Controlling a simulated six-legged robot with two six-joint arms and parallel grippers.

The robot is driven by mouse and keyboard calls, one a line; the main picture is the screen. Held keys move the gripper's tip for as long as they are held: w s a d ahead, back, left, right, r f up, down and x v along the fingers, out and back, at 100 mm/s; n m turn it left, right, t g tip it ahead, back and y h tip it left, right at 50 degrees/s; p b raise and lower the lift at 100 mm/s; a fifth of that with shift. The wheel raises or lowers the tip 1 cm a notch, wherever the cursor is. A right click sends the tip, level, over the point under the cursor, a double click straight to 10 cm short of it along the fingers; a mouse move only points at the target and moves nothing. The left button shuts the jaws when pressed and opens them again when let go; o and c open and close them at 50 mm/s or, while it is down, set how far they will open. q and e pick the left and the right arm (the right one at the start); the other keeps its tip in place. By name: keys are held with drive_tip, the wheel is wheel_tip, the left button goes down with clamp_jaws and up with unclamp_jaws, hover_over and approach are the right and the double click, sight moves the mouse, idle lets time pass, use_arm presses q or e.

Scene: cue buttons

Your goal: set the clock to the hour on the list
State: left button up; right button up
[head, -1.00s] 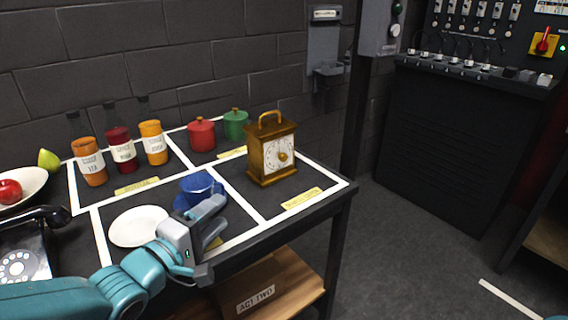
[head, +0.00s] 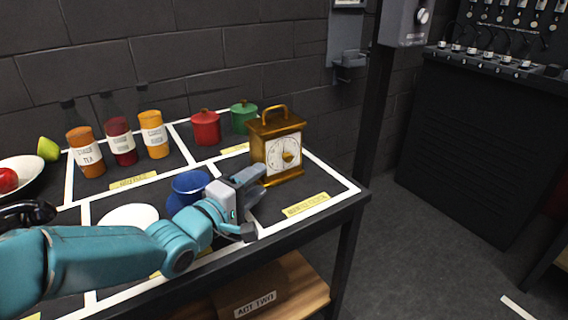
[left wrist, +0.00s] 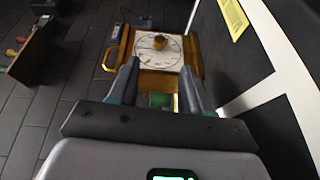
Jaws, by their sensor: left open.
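The clock (head: 277,147) is a brass-coloured box with a top handle and a white dial, standing upright at the right end of the table. A round brass knob (head: 288,156) sits on its dial. In the left wrist view the clock (left wrist: 192,52) is straight ahead, with the knob (left wrist: 158,42) beyond the fingertips. My left gripper (head: 262,182) is open and empty, just left of and in front of the clock. It also shows in the left wrist view (left wrist: 158,72). No list is readable. My right gripper is out of view.
The table (head: 330,208) also holds a blue cup (head: 188,184), a white plate (head: 125,215), several jars, a red pot (head: 205,128) and a green pot (head: 243,117). A yellow label (head: 306,204) lies right of my gripper. Open floor is at the right.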

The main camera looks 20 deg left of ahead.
sight(286, 159)
use_arm(q)
drive_tip(key=x, duration=1)
drive_tip(key=shift+b, duration=0.35)
clamp_jaws()
